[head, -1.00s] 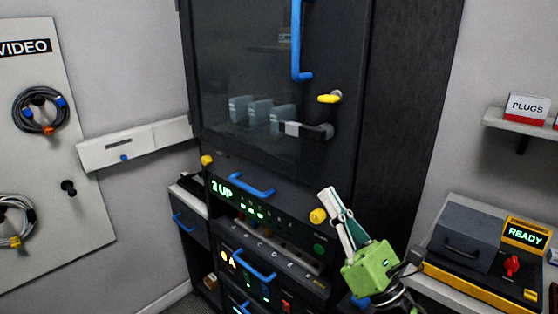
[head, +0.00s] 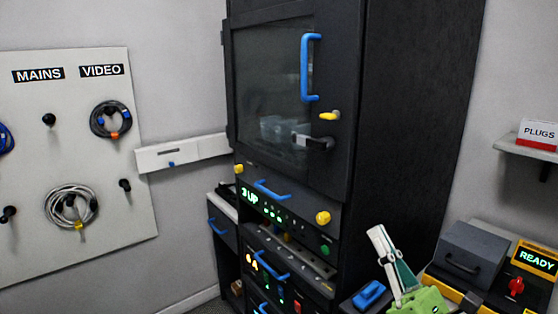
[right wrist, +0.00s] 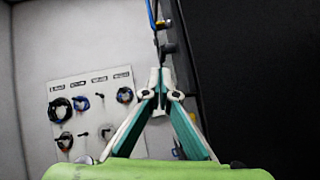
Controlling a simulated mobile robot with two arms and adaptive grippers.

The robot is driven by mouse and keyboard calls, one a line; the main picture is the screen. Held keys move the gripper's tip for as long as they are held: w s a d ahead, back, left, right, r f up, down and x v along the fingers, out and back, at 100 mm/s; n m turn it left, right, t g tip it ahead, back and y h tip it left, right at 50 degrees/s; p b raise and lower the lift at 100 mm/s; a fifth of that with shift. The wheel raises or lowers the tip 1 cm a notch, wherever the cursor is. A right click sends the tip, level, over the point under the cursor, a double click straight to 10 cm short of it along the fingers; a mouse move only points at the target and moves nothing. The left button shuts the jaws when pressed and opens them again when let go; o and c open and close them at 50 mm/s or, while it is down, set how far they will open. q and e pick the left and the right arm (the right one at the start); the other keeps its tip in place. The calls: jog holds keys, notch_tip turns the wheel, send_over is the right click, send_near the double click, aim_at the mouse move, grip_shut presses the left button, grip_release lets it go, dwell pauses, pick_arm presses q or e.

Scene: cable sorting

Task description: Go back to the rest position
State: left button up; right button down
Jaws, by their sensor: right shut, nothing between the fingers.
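My right gripper (head: 377,233) stands at the lower right of the head view, in front of the black rack cabinet (head: 415,120). Its pale fingers are shut with nothing between them, pointing up, apart from the cabinet. The right wrist view shows the same gripper (right wrist: 160,80) with its tips together. My left gripper is in neither view.
A pegboard (head: 105,210) with coiled cables hangs at left, marked MAINS and VIDEO. A tester box (head: 470,250) reading READY and a small blue object (head: 369,294) are at lower right. A shelf (head: 525,150) holds a PLUGS box (head: 538,134).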

jog(key=w+d+f+m+g+h, duration=0.1)
jog(key=w+f+m+h, duration=0.25)
jog(key=f+m, duration=0.6)
jog(key=w+d+f+m+g+h, duration=0.1)
jog(key=w+f+m+g+h, duration=0.2)
jog(key=f, duration=1.1)
jog(key=s+f+m+g+h, duration=0.25)
jog(key=f+m, duration=0.25)
jog(key=f, duration=0.8)
jog(key=s+f+m+g+h, duration=0.15)
jog(key=s+f+m, duration=0.25)
jog(key=f, duration=0.8)
jog(key=s+d+f+m+g, duration=0.1)
jog(key=s+f+m+g, duration=0.7)
jog(key=s+f, duration=1.4)
jog(key=s+f+m+g, duration=0.2)
jog(key=s+f, duration=0.3)
jog(key=s, duration=0.7)
jog(key=s+d+f+m+g, duration=0.1)
jog(key=s+f+m+g, duration=0.2)
jog(key=s, duration=0.9)
notch_tip(320, 180, down, 3)
jog(key=shift+r+g+h, duration=0.2)
jog(key=shift+g+h, duration=0.15)
jog(key=shift+g, duration=0.05)
jog(key=shift+m, duration=0.25)
